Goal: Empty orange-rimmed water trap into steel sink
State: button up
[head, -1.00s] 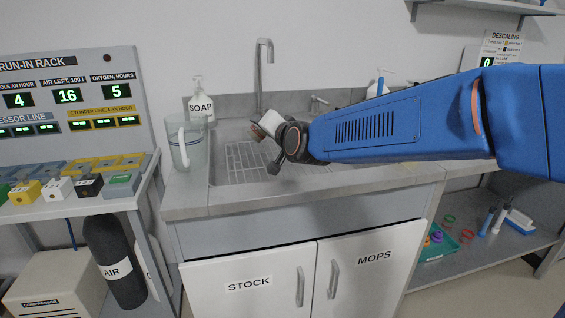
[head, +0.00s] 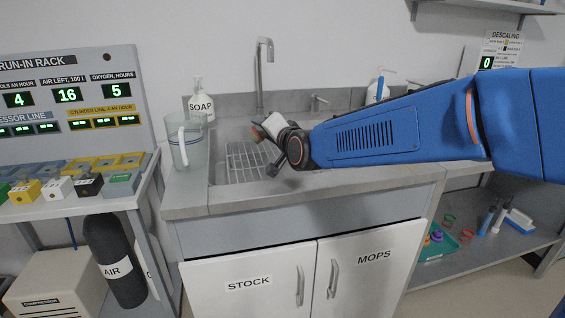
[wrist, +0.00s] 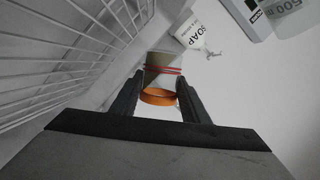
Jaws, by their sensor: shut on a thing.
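The water trap (wrist: 163,72) is between the two fingers of my gripper (wrist: 158,98), which is shut on it. Its orange rim (wrist: 158,97) faces the palm side, and thin red bands circle its pale body. In the head view my gripper (head: 265,130) hangs tilted over the left part of the steel sink (head: 228,195). A small brownish-orange patch shows at its tip, but most of the trap is hard to make out there. I cannot tell whether water is inside.
A wire rack (head: 245,160) lies in the basin. A clear jug (head: 186,145) and a soap bottle (head: 200,103) stand at its left. The tap (head: 259,75) rises behind. The run-in rack (head: 75,95) is further left. The counter right of the basin lies partly under my arm.

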jog(key=shift+d+f+m, duration=0.1)
jog(key=shift+f+m, duration=0.4)
jog(key=shift+m, duration=0.3)
dwell(0.4)
jog(key=shift+d+r+m+t+y+p, duration=0.2)
jog(key=shift+m+t+y+p, duration=0.1)
jog(key=shift+m+p, duration=0.5)
dwell(0.6)
jog(key=shift+w+d+f+m+y+p, duration=0.3)
jog(key=shift+d+f+m, duration=0.3)
jog(key=shift+m, duration=0.2)
dwell(0.9)
jog(key=shift+d+r+m+p, duration=0.2)
jog(key=shift+r+m+p, duration=0.1)
jog(key=shift+m, duration=0.5)
dwell(0.8)
jog(key=shift+d+r+m+t, duration=0.1)
jog(key=shift+r+m+t, duration=0.2)
jog(key=shift+r, duration=0.05)
dwell(0.4)
jog(key=shift+f, duration=0.3)
jog(key=shift+a+f+n, duration=0.25)
jog(key=shift+a+n, duration=0.05)
jog(key=shift+n, duration=0.7)
jog(key=shift+s+a+r+n+g, duration=0.25)
jog(key=shift+a+r+n+g, duration=0.25)
jog(key=shift+n, duration=0.4)
jog(key=shift+a, duration=0.15)
